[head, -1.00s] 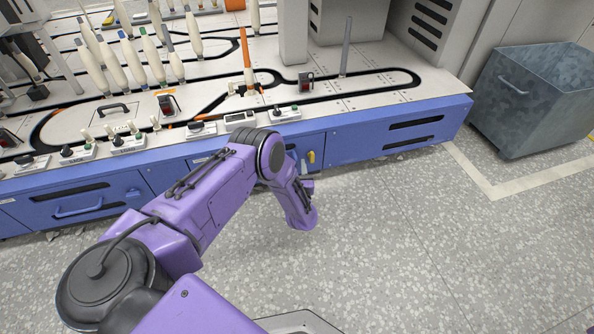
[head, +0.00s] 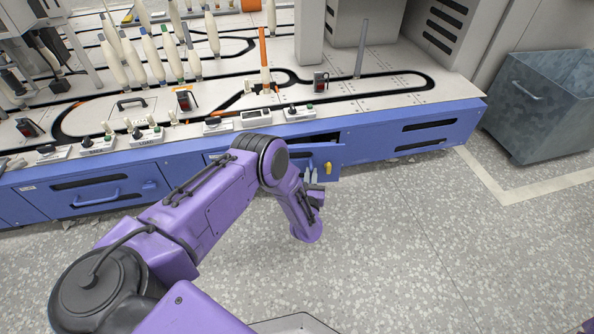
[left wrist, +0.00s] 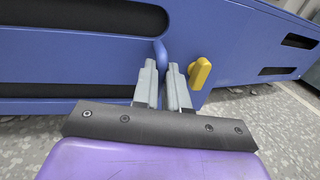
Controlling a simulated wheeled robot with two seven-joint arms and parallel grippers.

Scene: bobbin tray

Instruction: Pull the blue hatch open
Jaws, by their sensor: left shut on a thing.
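The blue hatch (head: 333,156) is in the front of the blue machine base. It stands partly open, tilted outward, with a dark gap along its top edge. A yellow latch (head: 328,168) is on its right part; it also shows in the left wrist view (left wrist: 200,72). My left gripper (head: 311,175) is at the hatch front, just left of the latch. In the left wrist view its grey fingers (left wrist: 162,82) are shut on the blue hatch handle (left wrist: 160,53), whose lower part they hide. My right gripper is not in view.
Several bobbins (head: 168,52) stand on the white machine top (head: 395,82) above the hatch. A blue drawer with a handle (head: 95,198) is to the left. A grey metal bin (head: 540,110) stands at right. The floor (head: 420,230) before the hatch is clear.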

